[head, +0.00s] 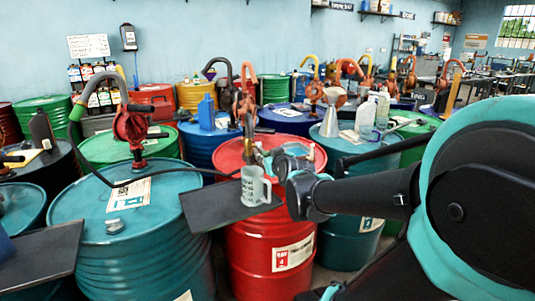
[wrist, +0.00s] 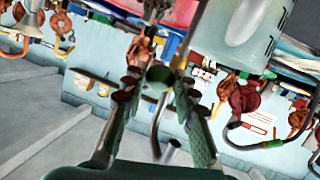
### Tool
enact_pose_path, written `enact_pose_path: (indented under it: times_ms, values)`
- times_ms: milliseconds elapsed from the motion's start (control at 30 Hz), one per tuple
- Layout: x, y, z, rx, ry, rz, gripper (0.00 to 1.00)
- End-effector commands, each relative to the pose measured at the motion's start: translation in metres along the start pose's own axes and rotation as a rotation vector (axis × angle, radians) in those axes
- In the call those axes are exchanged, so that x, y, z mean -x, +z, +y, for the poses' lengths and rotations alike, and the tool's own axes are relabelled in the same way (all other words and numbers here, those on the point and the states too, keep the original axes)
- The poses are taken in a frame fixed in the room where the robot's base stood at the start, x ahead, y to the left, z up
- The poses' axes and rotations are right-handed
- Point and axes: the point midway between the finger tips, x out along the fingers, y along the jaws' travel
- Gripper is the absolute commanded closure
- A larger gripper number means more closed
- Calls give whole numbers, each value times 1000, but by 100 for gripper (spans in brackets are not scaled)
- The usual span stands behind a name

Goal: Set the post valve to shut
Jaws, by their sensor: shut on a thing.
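A slim upright post (head: 249,135) with brass-coloured fittings stands on the red drum (head: 268,245) in the head view. My gripper (head: 284,160) reaches in from the right, low over this drum and close beside the post's foot. In the wrist view my gripper (wrist: 160,92) has its two ridged fingers on either side of a small round green-grey end (wrist: 160,77), which looks like the valve's handle. Orange-brown fittings (wrist: 140,50) show just beyond the fingertips. The valve's setting cannot be read, as the gripper and its small size hide it.
A grey-green measuring cup (head: 254,187) stands on a dark board (head: 215,207) just in front of the post. A black hose crosses behind the board.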

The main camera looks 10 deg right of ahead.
Motion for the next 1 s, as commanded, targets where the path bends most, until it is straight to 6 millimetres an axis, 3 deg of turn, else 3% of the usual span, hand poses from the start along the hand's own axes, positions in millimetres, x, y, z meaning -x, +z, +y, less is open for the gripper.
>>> enact_pose_path:
  times_ms: [567, 600, 633, 1000]
  values:
    - [0, 7, -2, 0, -4, -7, 100]
    - [0, 7, -2, 0, -4, -7, 69]
    - [0, 7, -2, 0, -4, -7, 65]
    - [1, 4, -1, 0, -2, -3, 63]
